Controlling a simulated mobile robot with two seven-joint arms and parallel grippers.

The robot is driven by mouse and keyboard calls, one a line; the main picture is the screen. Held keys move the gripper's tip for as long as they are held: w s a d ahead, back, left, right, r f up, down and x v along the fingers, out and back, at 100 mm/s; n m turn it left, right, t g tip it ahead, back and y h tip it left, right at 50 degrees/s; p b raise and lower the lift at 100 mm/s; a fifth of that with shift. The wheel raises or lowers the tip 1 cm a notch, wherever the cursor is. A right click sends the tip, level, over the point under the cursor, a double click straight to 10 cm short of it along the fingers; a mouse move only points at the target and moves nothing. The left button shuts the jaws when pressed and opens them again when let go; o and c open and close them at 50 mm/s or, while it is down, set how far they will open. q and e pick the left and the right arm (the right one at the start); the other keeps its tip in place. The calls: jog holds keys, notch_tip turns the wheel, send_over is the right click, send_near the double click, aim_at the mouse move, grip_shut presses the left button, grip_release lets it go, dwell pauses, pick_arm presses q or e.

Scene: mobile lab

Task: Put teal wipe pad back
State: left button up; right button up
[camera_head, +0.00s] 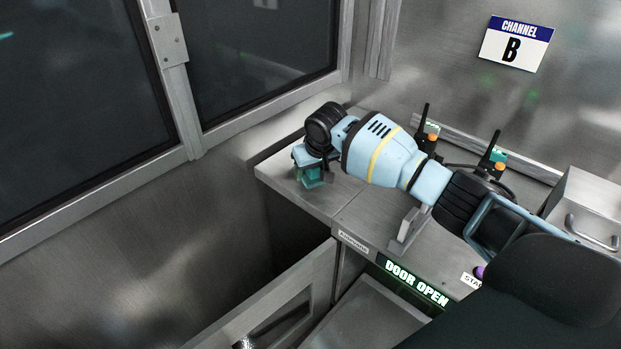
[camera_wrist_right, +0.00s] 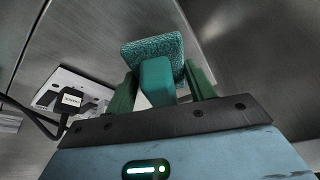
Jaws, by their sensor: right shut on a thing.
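My right arm reaches in from the right in the head view. Its right gripper (camera_head: 308,172) is over the far left end of the grey counter (camera_head: 345,208). The teal wipe pad (camera_head: 313,180) shows only in part beneath the gripper there. In the right wrist view the pad (camera_wrist_right: 152,49) has a textured face and a smooth block grip. The two dark green fingers of the right gripper (camera_wrist_right: 160,82) are shut on that block. I cannot tell whether the pad touches the counter. My left gripper is not in view.
A "DOOR OPEN" sign (camera_head: 417,283) is on the counter front, above an open door (camera_head: 275,300). Two devices with black antennas (camera_head: 427,130) (camera_head: 491,155) stand behind my arm. A grey metal box (camera_head: 588,205) is at right. A grey bracket (camera_head: 409,230) stands below my arm.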

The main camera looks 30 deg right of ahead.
aim_at(312, 178)
jog(key=shift+w+d, duration=0.15)
jog(key=shift+w, duration=0.1)
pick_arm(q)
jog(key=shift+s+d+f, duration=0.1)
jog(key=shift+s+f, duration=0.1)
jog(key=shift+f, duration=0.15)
pick_arm(e)
jog(key=shift+f, duration=1.75)
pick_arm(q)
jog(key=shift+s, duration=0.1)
pick_arm(e)
jog(key=shift+f, duration=0.15)
jog(key=o, duration=1)
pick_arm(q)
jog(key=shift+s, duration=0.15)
